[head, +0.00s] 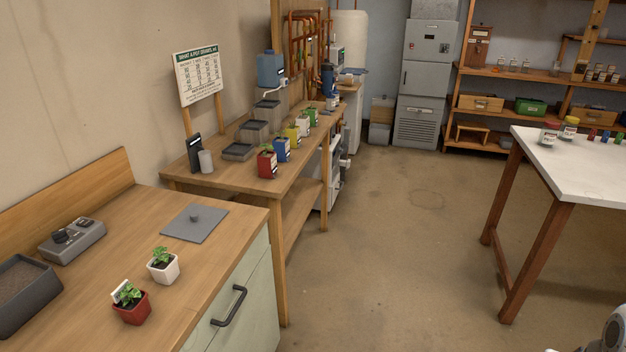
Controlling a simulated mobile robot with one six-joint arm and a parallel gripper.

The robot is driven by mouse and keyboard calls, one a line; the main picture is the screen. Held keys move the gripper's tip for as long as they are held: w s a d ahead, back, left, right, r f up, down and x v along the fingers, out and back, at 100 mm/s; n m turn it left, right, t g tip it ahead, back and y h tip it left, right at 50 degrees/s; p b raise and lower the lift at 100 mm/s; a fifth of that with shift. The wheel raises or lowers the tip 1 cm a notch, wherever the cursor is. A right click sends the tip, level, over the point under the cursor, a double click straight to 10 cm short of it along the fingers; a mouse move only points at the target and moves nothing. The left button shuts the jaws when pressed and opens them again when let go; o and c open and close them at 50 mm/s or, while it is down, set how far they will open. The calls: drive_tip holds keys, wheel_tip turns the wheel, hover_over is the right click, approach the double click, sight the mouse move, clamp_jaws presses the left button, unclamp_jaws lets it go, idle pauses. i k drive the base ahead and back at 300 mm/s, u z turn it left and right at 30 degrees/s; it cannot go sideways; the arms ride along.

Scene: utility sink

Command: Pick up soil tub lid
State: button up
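A flat grey square lid with a small round knob (194,224) lies on the near wooden counter, close to its far right corner. I take it for the soil tub lid. A dark grey tub filled with brown soil (22,289) stands uncovered at the counter's left edge, partly cut off by the picture. The lid lies apart from the tub. My gripper cannot be made out. Only a small grey-white piece shows at the bottom right corner, likely part of my arm.
A white pot (163,267) and a red pot (131,306) with seedlings stand in front of the lid. The counter (90,262) adjoins a potting bench (215,183). Open floor (405,230) lies right, before a white-topped table (578,165).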

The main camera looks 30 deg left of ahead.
sight(196, 222)
drive_tip(key=z, duration=0.05)
drive_tip(key=i, duration=2.05)
drive_tip(key=u, duration=3.15)
drive_tip(key=i, duration=1.5)
drive_tip(key=z, duration=0.05)
